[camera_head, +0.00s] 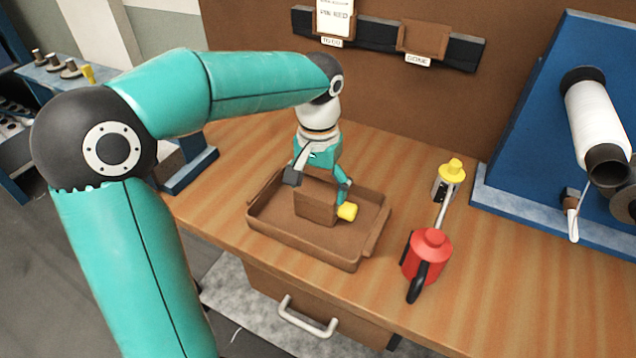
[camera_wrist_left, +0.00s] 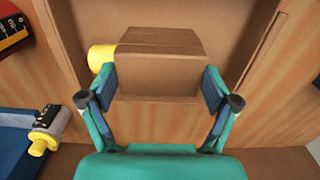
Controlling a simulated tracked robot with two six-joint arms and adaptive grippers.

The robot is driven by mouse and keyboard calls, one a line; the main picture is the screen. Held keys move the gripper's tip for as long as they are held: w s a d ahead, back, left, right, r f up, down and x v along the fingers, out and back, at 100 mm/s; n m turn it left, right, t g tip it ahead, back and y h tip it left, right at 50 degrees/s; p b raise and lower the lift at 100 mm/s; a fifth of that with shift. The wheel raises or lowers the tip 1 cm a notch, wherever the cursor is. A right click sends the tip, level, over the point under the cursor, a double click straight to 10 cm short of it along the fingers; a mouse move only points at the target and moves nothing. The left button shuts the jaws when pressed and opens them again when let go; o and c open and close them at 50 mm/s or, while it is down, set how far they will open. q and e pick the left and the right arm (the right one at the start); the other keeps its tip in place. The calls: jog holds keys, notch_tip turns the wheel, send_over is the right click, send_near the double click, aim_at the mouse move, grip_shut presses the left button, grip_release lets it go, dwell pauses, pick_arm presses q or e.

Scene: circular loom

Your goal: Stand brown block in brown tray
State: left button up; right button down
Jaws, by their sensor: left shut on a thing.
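The brown block (camera_head: 314,207) is in the brown tray (camera_head: 300,248) on the wooden table. It also shows in the left wrist view (camera_wrist_left: 160,72), between the fingers. A yellow round piece (camera_head: 347,211) sticks out at the block's side; it shows in the left wrist view (camera_wrist_left: 100,58) too. My left gripper (camera_head: 318,182) comes down from above and is shut on the block, one finger on each side. I cannot tell whether the block touches the tray floor. The tray's rim and part of its floor (camera_wrist_left: 82,14) show in the left wrist view. My right gripper is not in view.
A red can (camera_head: 430,250) with a black handle and a yellow-topped piece (camera_head: 452,172) stand right of the tray. A blue stand (camera_head: 545,130) with a white spool (camera_head: 597,118) is at the right. A holder rail (camera_head: 375,40) is on the back panel. The table is bare between tray and can.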

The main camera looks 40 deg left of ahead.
aim_at(318, 189)
pick_arm(q)
jog(key=shift+f, duration=0.4)
dwell(0.3)
jog(key=o, duration=1.6)
notch_tip(318, 189, up, 12)
jog(key=shift+f, duration=0.1)
